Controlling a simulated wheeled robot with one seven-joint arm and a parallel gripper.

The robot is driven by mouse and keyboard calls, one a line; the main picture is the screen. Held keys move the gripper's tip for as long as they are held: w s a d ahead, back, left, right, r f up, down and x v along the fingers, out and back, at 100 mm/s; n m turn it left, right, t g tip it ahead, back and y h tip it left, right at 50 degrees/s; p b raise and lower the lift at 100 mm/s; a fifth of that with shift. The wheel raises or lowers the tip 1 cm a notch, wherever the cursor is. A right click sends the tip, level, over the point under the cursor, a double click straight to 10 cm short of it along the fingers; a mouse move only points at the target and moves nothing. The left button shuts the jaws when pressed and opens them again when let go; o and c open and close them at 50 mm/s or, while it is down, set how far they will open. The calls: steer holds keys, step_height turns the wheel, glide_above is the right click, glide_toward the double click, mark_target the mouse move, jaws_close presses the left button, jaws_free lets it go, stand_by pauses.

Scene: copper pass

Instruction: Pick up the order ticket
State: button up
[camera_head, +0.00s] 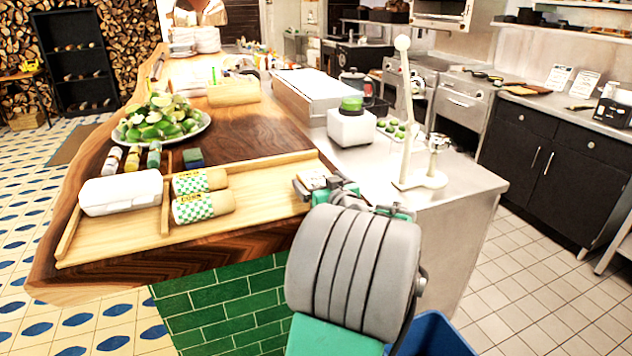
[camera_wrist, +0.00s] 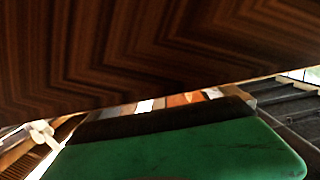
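A small pale, printed flat item (camera_head: 313,180), possibly the order ticket, shows at the right end of the wooden tray (camera_head: 262,210) in the head view. It is too small to read and partly hidden by my gripper. My gripper (camera_head: 322,190) is at that tray end, right beside or over the item; I cannot tell whether they touch. My grey and green arm hides much of the gripper, and its fingers are unclear. In the wrist view, dark wood (camera_wrist: 150,45) fills the top and a green part, probably mine, fills the bottom; no ticket is recognisable there.
The tray holds a white box (camera_head: 120,192) and two checkered wraps (camera_head: 203,208). A white container (camera_head: 351,127) and a pale upright stand (camera_head: 420,180) are nearby. A blue bin (camera_head: 437,336) is below.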

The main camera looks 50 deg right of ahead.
steer(key=c, duration=1.3)
steer(key=shift+c, duration=0.7)
